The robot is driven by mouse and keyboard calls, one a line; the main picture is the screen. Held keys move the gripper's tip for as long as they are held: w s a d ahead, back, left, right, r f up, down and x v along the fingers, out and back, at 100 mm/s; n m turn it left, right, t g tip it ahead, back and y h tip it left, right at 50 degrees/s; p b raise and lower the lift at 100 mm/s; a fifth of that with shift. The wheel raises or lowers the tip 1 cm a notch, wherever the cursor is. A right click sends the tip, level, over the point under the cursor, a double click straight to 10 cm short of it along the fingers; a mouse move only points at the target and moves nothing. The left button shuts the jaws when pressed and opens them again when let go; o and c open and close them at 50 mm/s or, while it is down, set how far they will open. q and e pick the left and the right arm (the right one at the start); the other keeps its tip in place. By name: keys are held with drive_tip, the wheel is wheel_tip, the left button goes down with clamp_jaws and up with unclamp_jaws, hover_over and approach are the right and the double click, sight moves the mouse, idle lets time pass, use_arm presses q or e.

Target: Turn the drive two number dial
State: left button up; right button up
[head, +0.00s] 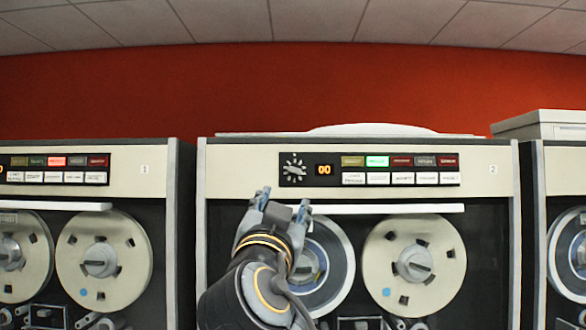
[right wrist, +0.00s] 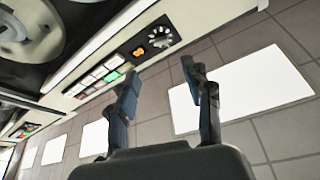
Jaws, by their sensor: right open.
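The drive two number dial (head: 294,170) is a small pointer knob with white marks around it, on the left of the control panel of the drive marked 2. It also shows in the right wrist view (right wrist: 163,36), above the gap between my fingers. An orange display (head: 324,170) beside it reads 00. My right gripper (head: 283,200) is open and empty, with its two fingers apart. In the head view its fingertips are just below the dial. In the right wrist view my gripper (right wrist: 160,73) appears apart from the dial. My left gripper is not in view.
Right of the display are two rows of buttons, with a green one (head: 377,161) lit. A white bar (head: 390,209) runs below the panel, above the tape reels (head: 415,251). Another drive (head: 125,190), marked 1, stands left; one more stands right.

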sight(295, 171)
drive_tip(key=p+x, duration=0.2)
drive_tip(key=x, duration=0.2)
drive_tip(key=p+x, duration=0.3)
drive_tip(key=x, duration=0.1)
drive_tip(key=r+p+x, duration=0.1)
drive_tip(key=p+x, duration=0.2)
drive_tip(key=x, duration=0.1)
drive_tip(key=shift+w+d+r, duration=0.1)
drive_tip(key=shift+w, duration=0.05)
drive_tip(key=shift+w+p, duration=0.5)
drive_tip(key=shift+w, duration=0.1)
